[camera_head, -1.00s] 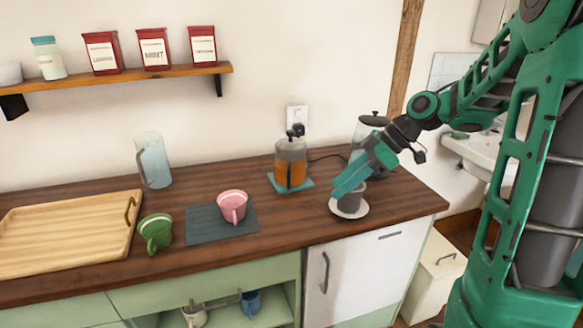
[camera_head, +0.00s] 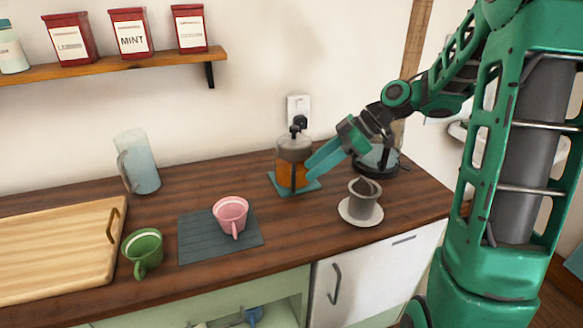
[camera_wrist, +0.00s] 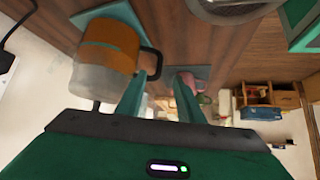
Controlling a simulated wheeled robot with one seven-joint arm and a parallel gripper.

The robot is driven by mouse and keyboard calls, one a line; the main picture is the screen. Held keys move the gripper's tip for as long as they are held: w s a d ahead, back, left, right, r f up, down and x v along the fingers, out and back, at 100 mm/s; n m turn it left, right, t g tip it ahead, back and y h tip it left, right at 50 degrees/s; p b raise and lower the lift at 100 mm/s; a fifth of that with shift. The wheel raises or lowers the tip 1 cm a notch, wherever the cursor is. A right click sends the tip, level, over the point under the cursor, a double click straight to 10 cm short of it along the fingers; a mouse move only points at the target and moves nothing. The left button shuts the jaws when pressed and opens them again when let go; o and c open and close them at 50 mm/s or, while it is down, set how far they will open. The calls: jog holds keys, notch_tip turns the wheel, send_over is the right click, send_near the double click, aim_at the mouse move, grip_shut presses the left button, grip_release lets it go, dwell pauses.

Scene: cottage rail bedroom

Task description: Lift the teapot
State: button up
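My gripper (camera_head: 312,166) is just right of the teapot in the head view. In the wrist view my gripper (camera_wrist: 158,95) has its two fingers apart, with the handle's end near the gap between them. I cannot tell whether they touch.
A grey cup-shaped strainer (camera_head: 364,200) on a white saucer (camera_head: 346,217) stands in front of my gripper. A dark-based kettle (camera_head: 384,162) is behind it. A pink cup (camera_head: 230,213) on a slate mat (camera_head: 197,247), a green cup (camera_head: 143,252), a jug (camera_head: 138,165) and a wooden tray (camera_head: 50,250) are left.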

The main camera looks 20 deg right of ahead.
aim_at(294, 163)
jog(key=shift+d+f+x, duration=0.1)
jog(key=shift+x, duration=1.1)
jog(key=shift+d+f+x, duration=0.1)
jog(key=shift+d+x, duration=0.05)
jog(key=shift+x, duration=1.1)
jog(key=shift+d+f+x, duration=0.1)
jog(key=shift+x, duration=1.1)
jog(key=shift+w, duration=0.15)
grip_shut()
